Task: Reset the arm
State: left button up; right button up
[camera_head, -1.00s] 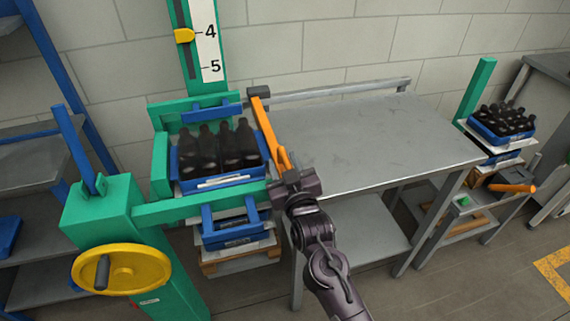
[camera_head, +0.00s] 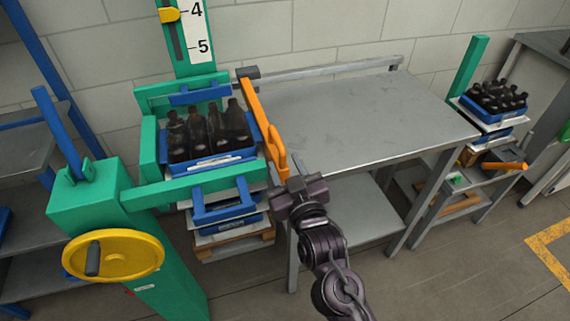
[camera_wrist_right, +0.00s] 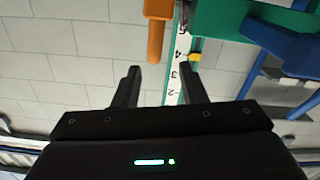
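My right arm comes in from the bottom of the head view. Its gripper (camera_head: 297,180) is in front of the grey table's near left corner, just right of the orange lever (camera_head: 261,125), and appears apart from it. In the right wrist view the two black fingers of my right gripper (camera_wrist_right: 160,85) stand apart with nothing between them; the wall and the scale strip show beyond. The orange lever (camera_wrist_right: 157,30) also shows at the top of that view. My left gripper is not in view.
A green press frame with a yellow handwheel (camera_head: 113,256) stands at left, holding a blue crate (camera_head: 213,166) of dark bottles. The grey table (camera_head: 365,120) has a clear top. Another bottle crate (camera_head: 491,110) stands at the right.

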jog(key=shift+d+f, duration=0.3)
jog(key=s+d+f+m+g+h, duration=0.25)
jog(key=s+d+f+g, duration=0.4)
jog(key=s+d, duration=0.35)
jog(key=s+d+f+m+g+h, duration=0.2)
jog(key=s+d+f+g+h, duration=0.25)
jog(key=s+d+g, duration=0.45)
notch_tip(320, 180, down, 29)
jog(key=s+d+y, duration=0.1)
jog(key=s, duration=0.2)
jog(key=s+d+f, duration=0.2)
jog(key=s+f, duration=0.8)
jog(key=s+d+f, duration=0.1)
jog(key=s+f, duration=0.8)
jog(key=s, duration=0.1)
jog(key=shift+d+f+n, duration=0.35)
jog(key=shift+f, duration=0.05)
